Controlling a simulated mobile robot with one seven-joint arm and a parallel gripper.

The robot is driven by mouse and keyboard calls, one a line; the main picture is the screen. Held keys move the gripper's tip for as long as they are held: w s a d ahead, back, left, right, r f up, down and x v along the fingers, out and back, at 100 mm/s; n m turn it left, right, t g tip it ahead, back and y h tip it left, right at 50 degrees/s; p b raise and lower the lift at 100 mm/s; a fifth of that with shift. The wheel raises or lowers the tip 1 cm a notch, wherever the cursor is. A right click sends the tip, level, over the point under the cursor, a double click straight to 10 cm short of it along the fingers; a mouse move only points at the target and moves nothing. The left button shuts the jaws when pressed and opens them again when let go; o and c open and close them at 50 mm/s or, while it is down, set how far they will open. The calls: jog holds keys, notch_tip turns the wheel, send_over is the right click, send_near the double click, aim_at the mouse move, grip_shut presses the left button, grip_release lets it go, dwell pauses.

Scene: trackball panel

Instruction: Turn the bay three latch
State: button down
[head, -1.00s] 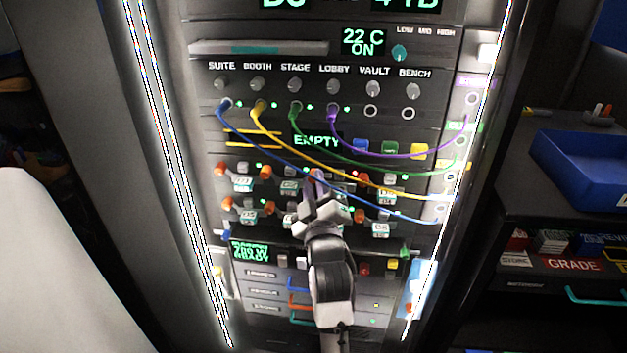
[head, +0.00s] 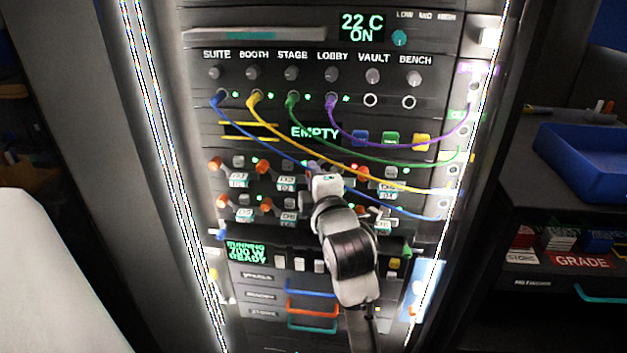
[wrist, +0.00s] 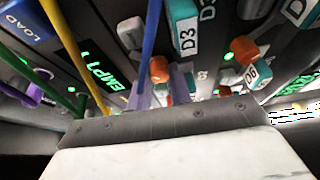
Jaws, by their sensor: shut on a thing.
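The bay three latch is a small orange knob (wrist: 158,68) beside the teal-and-white D3 label (wrist: 187,40) in the wrist view. My gripper (wrist: 172,88) has lavender fingertips, shut on this latch at its lower part. In the head view my gripper (head: 313,168) reaches the upper row of drive bays, between the D2 label and the right-hand orange latch. My gripper and wrist hide the bay three latch there. I cannot tell the latch's exact angle.
Another orange latch (wrist: 243,48) sits close by in the wrist view. Blue (head: 262,143), yellow, green and purple cables sag across the panel just above my gripper; the blue one passes very near. A status screen (head: 247,252) and drawers with coloured handles lie below.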

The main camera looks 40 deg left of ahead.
jog(key=shift+n, duration=0.3)
dwell(0.4)
jog(key=c, duration=1.3)
grip_release()
